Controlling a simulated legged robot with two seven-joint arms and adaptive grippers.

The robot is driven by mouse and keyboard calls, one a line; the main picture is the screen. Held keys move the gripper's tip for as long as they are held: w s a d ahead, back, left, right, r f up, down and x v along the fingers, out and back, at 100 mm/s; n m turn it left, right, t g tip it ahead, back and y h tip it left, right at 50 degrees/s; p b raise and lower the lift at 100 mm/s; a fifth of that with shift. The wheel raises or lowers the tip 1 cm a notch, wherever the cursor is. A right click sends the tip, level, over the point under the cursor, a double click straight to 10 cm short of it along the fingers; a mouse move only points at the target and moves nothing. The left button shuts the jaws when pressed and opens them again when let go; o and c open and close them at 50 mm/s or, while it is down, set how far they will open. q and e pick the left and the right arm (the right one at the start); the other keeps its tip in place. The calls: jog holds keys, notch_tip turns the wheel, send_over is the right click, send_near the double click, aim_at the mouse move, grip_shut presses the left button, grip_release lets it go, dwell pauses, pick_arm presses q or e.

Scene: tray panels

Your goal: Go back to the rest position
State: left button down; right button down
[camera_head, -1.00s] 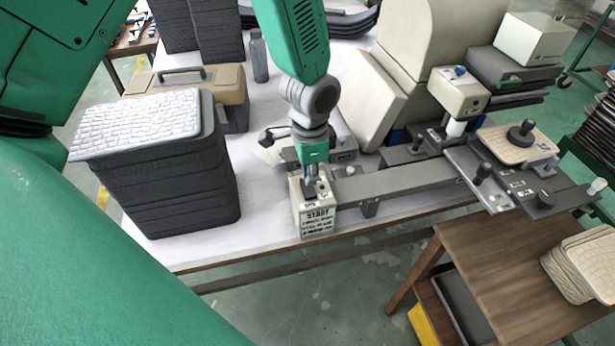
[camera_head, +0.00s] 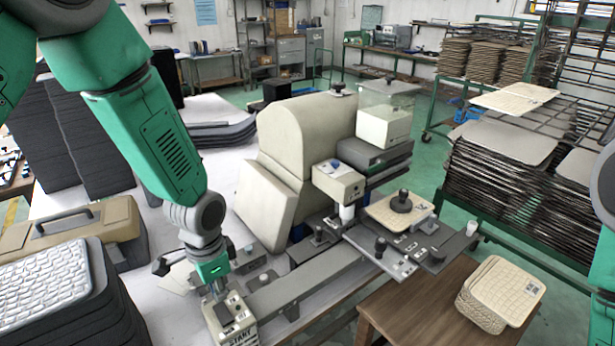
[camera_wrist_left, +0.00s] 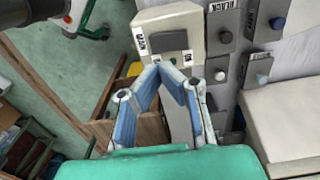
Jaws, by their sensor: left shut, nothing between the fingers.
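My left gripper (camera_head: 215,289) hangs above the cream box marked START (camera_head: 239,325) at the front edge of the white table. It is shut and holds nothing. In the left wrist view its blue-padded fingers (camera_wrist_left: 156,72) meet at the tips, just in front of the box with its dark top plate (camera_wrist_left: 167,41). Whether the fingertips touch the box cannot be told. At the right edge of the head view a grey and green part of my right arm shows; my right gripper is out of the picture.
A stack of dark trays with a white panel (camera_head: 42,285) stands left of my left arm. A cream machine (camera_head: 305,135) and a grey rail (camera_head: 305,282) are to the right. A wooden table holds beige panels (camera_head: 503,290). Racks of panels (camera_head: 500,180) stand farther right.

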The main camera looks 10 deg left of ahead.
pick_arm(q)
jog(key=s+a+f+n, duration=0.1)
jog(key=s+f+n, duration=0.45)
jog(key=s, duration=0.75)
jog(key=s+a+f+n, duration=0.1)
jog(key=s+f+n, duration=0.2)
jog(key=s+f, duration=0.75)
notch_tip(320, 180, down, 15)
jog(key=m+b, duration=0.1)
jog(key=b, duration=1.6)
jog(key=shift+w+d+r+t+b, duration=0.15)
jog(key=shift+w+d+t+b, duration=0.2)
jog(key=shift+w+d, duration=0.1)
